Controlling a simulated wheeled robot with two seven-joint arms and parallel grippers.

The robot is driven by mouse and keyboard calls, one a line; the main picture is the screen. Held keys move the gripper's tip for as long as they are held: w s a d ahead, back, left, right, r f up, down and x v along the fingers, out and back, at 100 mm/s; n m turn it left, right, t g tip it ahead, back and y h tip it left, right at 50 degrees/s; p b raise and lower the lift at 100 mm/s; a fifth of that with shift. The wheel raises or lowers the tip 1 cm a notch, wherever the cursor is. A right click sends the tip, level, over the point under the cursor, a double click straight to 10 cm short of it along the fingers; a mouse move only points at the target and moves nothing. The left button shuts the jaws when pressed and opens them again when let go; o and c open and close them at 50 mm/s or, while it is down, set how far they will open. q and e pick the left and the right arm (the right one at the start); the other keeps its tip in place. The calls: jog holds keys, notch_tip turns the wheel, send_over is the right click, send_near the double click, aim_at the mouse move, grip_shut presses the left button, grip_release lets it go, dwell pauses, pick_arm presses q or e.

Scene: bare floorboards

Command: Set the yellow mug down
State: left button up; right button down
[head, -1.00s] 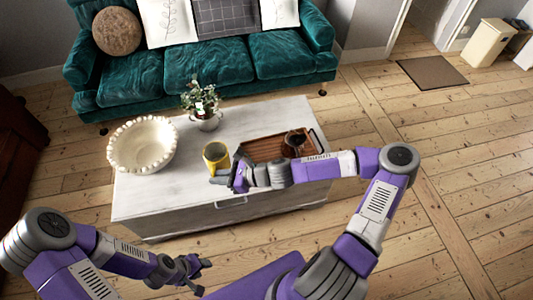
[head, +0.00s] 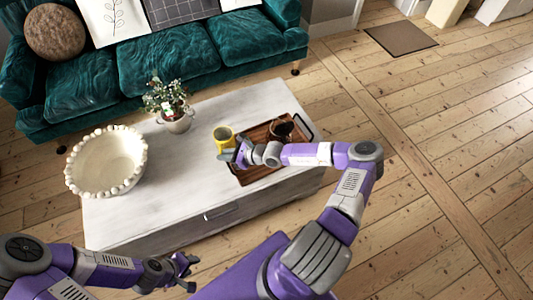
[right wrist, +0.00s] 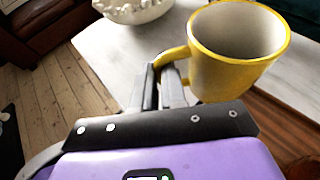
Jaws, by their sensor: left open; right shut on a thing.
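The yellow mug (head: 224,134) is upright by the left end of the wooden tray on the white table. My right gripper (head: 228,155) is shut on its handle, in front of the mug. In the right wrist view the mug (right wrist: 235,62) fills the upper right, empty inside, its handle between the fingers (right wrist: 168,82). I cannot tell whether its base, partly hidden by my gripper, touches anything. My left gripper (head: 189,270) is open and empty, low in front of the table.
The brown tray (head: 250,178) holds a dark cup (head: 281,130). A potted plant (head: 176,122) and a cream beaded bowl (head: 106,162) stand on the white table (head: 165,205). The table top between bowl and tray is clear. A green sofa (head: 180,55) stands behind.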

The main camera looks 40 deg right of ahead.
jog(key=d+f+b, duration=0.2)
jog(key=f, duration=0.4)
jog(key=w+d+f+m+t+h+b, duration=0.1)
jog(key=d+f+b, duration=0.2)
jog(key=f, duration=0.3)
jog(key=d+f+m+h+b, duration=0.1)
jog(key=d+f+b, duration=0.1)
jog(key=f, duration=0.4)
jog(key=shift+w+d+t+b, duration=0.15)
jog(key=shift+d+t+b, duration=0.2)
jog(key=shift+b, duration=0.15)
jog(key=shift+r, duration=0.2)
jog(key=shift+f, duration=0.2)
jog(key=c, duration=1.2)
grip_release()
